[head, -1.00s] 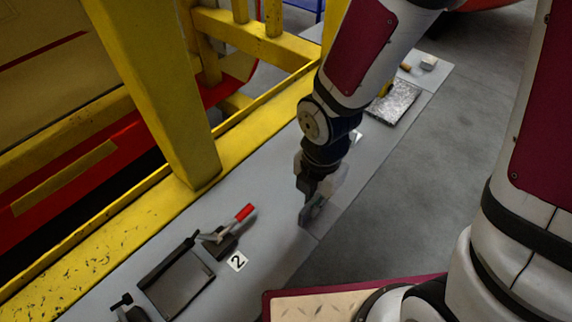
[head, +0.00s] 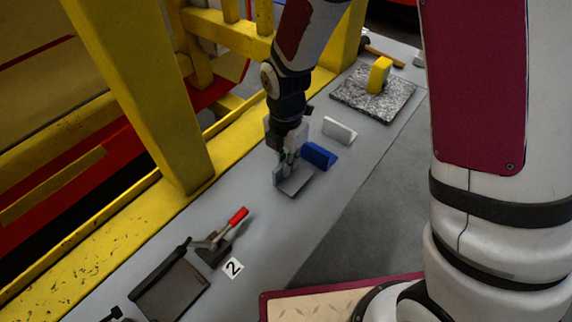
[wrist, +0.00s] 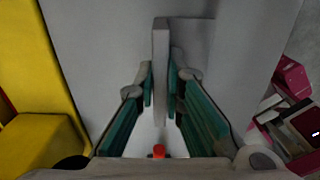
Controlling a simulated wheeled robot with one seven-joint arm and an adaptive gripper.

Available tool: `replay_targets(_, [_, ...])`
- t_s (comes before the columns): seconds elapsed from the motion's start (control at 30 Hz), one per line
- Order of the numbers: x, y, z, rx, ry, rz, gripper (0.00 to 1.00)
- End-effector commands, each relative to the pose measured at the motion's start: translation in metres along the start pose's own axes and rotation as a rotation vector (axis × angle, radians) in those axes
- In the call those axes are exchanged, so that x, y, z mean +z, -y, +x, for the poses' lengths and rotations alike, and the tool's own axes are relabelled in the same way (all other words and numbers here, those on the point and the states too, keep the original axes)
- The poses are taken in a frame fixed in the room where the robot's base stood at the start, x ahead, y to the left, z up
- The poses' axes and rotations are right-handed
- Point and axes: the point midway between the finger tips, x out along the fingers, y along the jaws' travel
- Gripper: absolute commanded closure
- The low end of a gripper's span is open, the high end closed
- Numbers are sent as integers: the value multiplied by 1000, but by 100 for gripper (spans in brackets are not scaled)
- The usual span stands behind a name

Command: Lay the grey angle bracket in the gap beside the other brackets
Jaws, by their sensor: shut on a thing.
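The grey angle bracket (head: 294,182) is in my gripper (head: 288,158), low over the grey bench top or touching it; I cannot tell which. In the wrist view my gripper (wrist: 160,82) has its green finger pads on either side of the bracket's upright plate (wrist: 161,45). The bracket's other leg extends to the right of that plate. A blue bracket (head: 319,155) lies just right of and beyond the grey one in the head view, with a white bracket (head: 339,130) farther back. My gripper hides part of the bench around the grey bracket.
A yellow post and rail (head: 150,95) run along the left of the bench (head: 225,185). A red-handled clamp (head: 222,235) and a dark plate (head: 172,290) lie nearer, by a "2" label (head: 232,267). A speckled slab (head: 350,95) bears a yellow block (head: 379,75).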

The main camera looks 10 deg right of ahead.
Motion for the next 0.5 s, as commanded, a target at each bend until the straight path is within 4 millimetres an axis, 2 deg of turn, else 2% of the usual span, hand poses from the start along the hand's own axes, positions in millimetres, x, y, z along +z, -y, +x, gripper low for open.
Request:
replay_targets(0.13, [-1,1,14,-2,-1,-1,100])
replay_targets(0.5, [0,0,18,1,0,0,100])
